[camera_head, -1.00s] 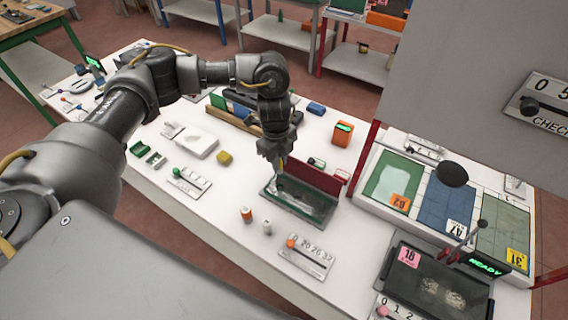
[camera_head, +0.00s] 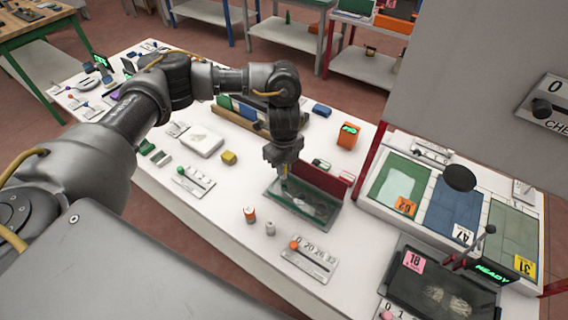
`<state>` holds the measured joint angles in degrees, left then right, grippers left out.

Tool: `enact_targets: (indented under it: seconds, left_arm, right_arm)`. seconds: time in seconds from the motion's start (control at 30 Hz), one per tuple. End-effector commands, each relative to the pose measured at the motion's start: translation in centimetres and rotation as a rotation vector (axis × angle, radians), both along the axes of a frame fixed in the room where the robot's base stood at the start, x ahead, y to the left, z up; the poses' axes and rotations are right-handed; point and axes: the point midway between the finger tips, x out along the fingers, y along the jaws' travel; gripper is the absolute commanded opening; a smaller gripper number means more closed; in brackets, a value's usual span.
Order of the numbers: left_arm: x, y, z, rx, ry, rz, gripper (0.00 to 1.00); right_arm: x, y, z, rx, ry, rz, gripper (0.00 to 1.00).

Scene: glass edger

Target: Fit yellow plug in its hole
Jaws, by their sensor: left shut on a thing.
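My left gripper (camera_head: 284,178) points down over the left end of a dark green-rimmed tray (camera_head: 303,208). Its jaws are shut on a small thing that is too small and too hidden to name. A small yellow block (camera_head: 229,157) lies on the white bench to the left of the gripper, beside a white block; I cannot tell whether it is the yellow plug. I cannot make out a hole for a plug. My right gripper is not in view.
A dark red upright panel (camera_head: 320,181) stands along the tray's back. An orange-and-white cylinder (camera_head: 250,214), a small grey one (camera_head: 270,228) and a slider plate (camera_head: 310,259) stand in front. An orange box (camera_head: 347,136) is behind. Coloured panels (camera_head: 455,211) fill the right.

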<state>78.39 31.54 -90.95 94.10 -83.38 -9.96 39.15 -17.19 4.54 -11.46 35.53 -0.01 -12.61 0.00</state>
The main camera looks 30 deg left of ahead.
Motion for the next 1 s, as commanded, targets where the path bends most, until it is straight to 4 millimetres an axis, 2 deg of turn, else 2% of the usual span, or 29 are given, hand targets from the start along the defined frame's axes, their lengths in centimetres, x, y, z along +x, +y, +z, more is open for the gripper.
enact_targets:
  seconds: [0.1, 0.33, 1.0]
  left_arm:
    - [0.0, 0.0, -1.6, 0.0, -0.001, 0.001, 0.0]
    - [0.0, 0.0, -3.3, 0.0, -0.001, 0.001, 0.0]
    - [0.0, 0.0, -3.6, 0.0, -0.001, 0.0, 0.0]
  right_arm:
    - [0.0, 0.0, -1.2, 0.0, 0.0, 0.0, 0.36]
    - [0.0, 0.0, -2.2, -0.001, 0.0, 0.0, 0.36]
    - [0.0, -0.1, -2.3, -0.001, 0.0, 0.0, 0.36]
